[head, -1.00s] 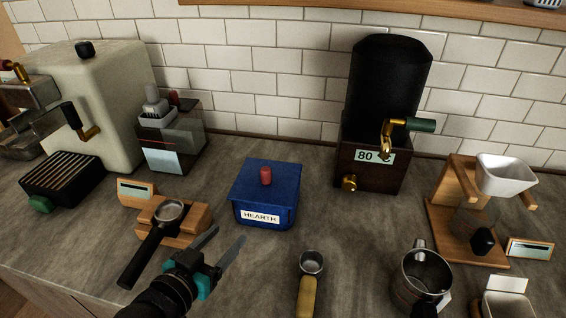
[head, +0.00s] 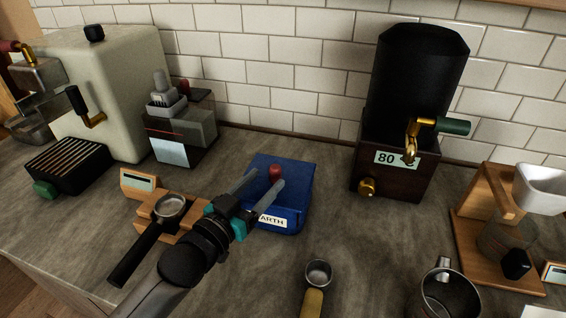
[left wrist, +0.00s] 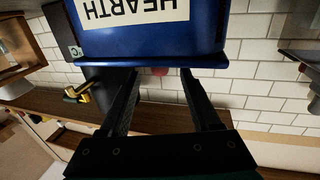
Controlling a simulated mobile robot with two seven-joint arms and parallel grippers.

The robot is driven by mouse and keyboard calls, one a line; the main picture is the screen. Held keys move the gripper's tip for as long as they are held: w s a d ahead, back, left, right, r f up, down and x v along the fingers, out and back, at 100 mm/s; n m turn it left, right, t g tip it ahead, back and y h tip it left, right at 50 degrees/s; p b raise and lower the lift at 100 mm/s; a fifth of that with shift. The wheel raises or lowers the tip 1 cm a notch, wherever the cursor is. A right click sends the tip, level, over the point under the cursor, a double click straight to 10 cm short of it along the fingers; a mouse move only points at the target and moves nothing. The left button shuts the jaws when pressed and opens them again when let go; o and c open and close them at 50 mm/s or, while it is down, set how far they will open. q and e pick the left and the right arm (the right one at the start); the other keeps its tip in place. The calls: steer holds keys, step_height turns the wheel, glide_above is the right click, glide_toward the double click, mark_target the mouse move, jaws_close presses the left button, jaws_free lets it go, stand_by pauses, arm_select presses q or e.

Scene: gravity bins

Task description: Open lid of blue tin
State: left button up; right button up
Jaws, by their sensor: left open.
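The blue tin (head: 296,213) stands on the counter with a white HEARTH label on its front, partly covered by my gripper in the head view. Its blue lid (head: 297,168) is on, with a red knob (head: 275,172) on top. My left gripper (head: 268,178) is open, its two fingers reaching over the lid on either side of the knob in the picture. In the left wrist view, which is upside down, the tin (left wrist: 150,42) is close and the knob (left wrist: 160,71) shows between the fingers (left wrist: 160,75). Contact cannot be told. My right gripper is out of view.
A wooden stand with a portafilter (head: 171,207) is left of the tin, beneath my arm. A grinder (head: 180,130) stands behind left, and a black dispenser (head: 418,80) behind right. A scoop (head: 318,272) and a metal jug (head: 447,295) are in front. Counter right of the tin is clear.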

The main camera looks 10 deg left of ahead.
mark_target(283, 172)
arm_select(q)
steer(key=b+x, duration=0.1)
steer(key=x, duration=0.7)
steer(key=shift+w, duration=0.1)
jaws_close()
stand_by(0.5)
stand_by(0.9)
